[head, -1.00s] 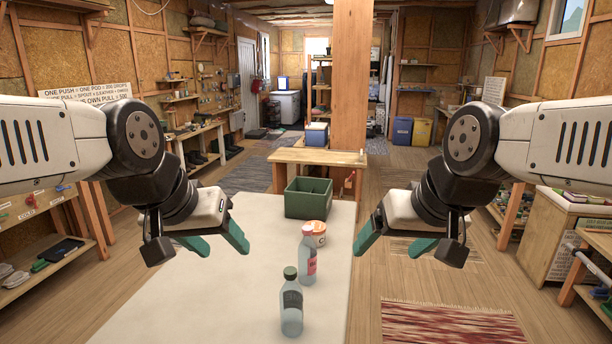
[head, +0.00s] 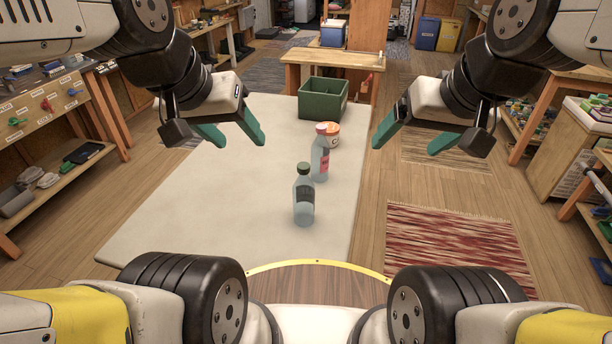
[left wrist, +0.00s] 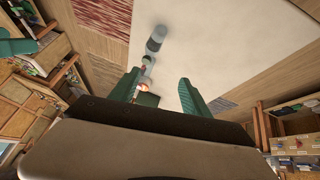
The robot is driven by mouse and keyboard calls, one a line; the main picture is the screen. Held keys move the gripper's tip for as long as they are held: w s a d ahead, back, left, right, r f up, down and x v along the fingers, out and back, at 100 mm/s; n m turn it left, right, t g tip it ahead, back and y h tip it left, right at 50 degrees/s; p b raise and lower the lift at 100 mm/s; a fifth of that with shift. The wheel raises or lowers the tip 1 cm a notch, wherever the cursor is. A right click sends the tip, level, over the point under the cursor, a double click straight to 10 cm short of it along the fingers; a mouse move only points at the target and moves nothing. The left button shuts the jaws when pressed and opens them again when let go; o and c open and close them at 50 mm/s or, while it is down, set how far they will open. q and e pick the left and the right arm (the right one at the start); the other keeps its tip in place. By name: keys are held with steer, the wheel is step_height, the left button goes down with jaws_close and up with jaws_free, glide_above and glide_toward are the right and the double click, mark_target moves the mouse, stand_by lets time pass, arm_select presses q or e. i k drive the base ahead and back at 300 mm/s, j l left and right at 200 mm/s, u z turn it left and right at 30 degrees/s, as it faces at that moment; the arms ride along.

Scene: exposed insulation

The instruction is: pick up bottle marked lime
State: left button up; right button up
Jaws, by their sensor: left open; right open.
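Two bottles stand upright on the pale table (head: 190,220). The nearer bottle (head: 303,210) is clear with a dark cap and a dark label; it also shows in the left wrist view (left wrist: 156,38). I cannot read which one is marked lime. My left gripper (head: 236,132) is open and empty, above the table to the left of both bottles. My right gripper (head: 410,140) is open and empty, right of the bottles, past the table's right edge.
A white and orange tub (head: 331,136) stands right behind the farther bottle. A green open box (head: 322,100) sits at the table's far end, before a wooden bench (head: 335,60). The table's left half is clear. A red striped rug (head: 455,245) lies on the right floor.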

mark_target(303, 189)
steer(key=k+j+z, duration=0.1)
steer(key=j+z, duration=0.35)
steer(key=k+j+z, duration=0.15)
steer(key=j+z, duration=0.15)
steer(key=z, duration=0.15)
